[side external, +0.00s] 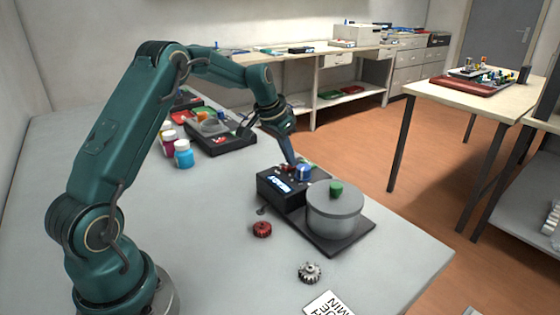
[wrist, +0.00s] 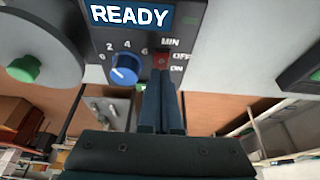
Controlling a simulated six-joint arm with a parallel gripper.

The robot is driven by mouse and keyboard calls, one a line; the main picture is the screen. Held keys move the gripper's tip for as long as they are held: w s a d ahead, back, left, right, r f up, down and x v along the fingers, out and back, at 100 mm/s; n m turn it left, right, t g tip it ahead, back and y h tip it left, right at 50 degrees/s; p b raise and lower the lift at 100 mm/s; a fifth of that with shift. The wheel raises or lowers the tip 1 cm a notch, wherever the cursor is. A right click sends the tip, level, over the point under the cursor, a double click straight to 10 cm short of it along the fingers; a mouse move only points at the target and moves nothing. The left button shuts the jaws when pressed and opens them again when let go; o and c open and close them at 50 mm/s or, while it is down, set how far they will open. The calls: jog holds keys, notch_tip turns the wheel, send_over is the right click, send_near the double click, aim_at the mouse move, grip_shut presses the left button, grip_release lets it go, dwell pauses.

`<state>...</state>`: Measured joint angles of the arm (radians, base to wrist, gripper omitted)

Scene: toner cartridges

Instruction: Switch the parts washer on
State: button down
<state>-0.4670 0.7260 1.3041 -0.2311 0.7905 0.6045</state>
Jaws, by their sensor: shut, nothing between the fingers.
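The parts washer is a black control box (side external: 278,188) beside a round grey pot (side external: 335,212) with a green lid knob, on a dark base. In the wrist view its display (wrist: 132,15) reads READY. A blue dial (wrist: 124,68) has numbers and MIN around it. A small red switch (wrist: 160,61) sits beside the OFF and ON labels. My gripper (side external: 290,161) is shut and empty, pointing down at the top of the control box. In the wrist view its fingertips (wrist: 160,78) are right at the red switch and partly hide it; I cannot tell whether they touch.
A red part (side external: 262,229) and a metal gear (side external: 310,272) lie on the grey table in front of the washer. Several bottles (side external: 183,154) and a dark tray (side external: 222,140) stand behind. A printed card (side external: 328,305) lies near the front edge. The table's left middle is clear.

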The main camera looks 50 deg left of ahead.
jog(key=shift+s, duration=0.5)
jog(key=v, duration=1.4)
jog(key=shift+w, duration=0.3)
jog(key=shift+w+r, duration=0.1)
jog(key=shift+w+r, duration=0.2)
jog(key=shift+w, duration=0.35)
jog(key=shift+f, duration=0.1)
jog(key=x, duration=1.3)
jog(key=shift+s+f, duration=0.1)
jog(key=shift+f, duration=0.35)
